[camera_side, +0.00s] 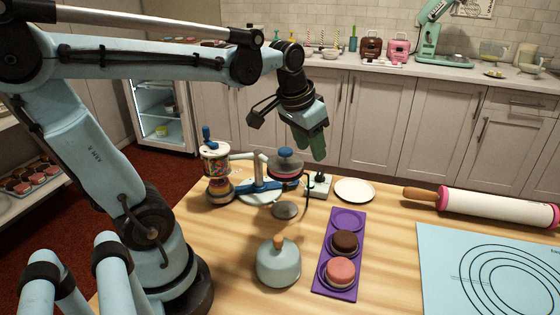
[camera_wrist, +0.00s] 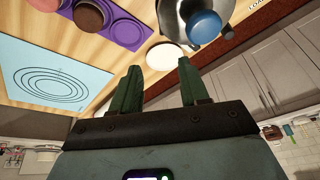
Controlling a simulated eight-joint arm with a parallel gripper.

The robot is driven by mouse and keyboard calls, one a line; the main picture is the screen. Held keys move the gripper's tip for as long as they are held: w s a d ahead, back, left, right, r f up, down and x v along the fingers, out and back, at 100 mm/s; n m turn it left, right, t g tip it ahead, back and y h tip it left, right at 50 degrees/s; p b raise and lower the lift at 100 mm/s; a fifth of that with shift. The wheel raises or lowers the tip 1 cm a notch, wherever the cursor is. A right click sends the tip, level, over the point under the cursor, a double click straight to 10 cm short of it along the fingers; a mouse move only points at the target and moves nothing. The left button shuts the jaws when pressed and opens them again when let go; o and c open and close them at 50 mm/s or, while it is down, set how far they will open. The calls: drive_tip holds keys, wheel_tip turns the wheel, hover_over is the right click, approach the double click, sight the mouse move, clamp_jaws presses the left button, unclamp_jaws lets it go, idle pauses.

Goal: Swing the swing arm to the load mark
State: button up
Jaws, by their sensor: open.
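The swing-arm fixture stands at the table's back edge, with a pale post (camera_side: 258,168), blue base bars (camera_side: 262,187) and a round grey-and-pink head topped by a blue knob (camera_side: 285,153). The blue knob (camera_wrist: 204,26) and its metal head also show at the top of the wrist view. Partly cut-off dark lettering (camera_wrist: 258,4), seemingly starting "LOA", lies beside it. My gripper (camera_side: 316,154) is above the table's back edge, right of the knob and apart from it. Its green fingers (camera_wrist: 158,88) are spread with nothing between them. The side view does not show the lettering clearly.
A candy-filled dispenser (camera_side: 215,165) stands left of the fixture, a small lever device (camera_side: 319,184) and white plate (camera_side: 355,190) right. In front are a grey domed pot (camera_side: 278,266) and purple tray (camera_side: 335,289) with cakes. A rolling pin (camera_side: 495,207) and blue mat (camera_side: 436,285) lie right.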

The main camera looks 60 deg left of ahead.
drive_tip(key=w+a+n+g, duration=0.2)
drive_tip(key=w+a+g, duration=0.2)
drive_tip(key=a, duration=0.9)
drive_tip(key=shift+h, duration=0.4)
drive_tip(key=shift+s+d+f, duration=0.1)
drive_tip(key=shift+s+f, duration=0.05)
drive_tip(key=shift+f, duration=2.25)
drive_tip(key=shift+s+f, duration=0.1)
drive_tip(key=shift+f, duration=2.25)
drive_tip(key=c, duration=0.8)
drive_tip(key=shift+r, duration=0.1)
drive_tip(key=shift+w+a, duration=0.1)
drive_tip(key=shift+a, duration=1.35)
drive_tip(key=shift+a, duration=0.1)
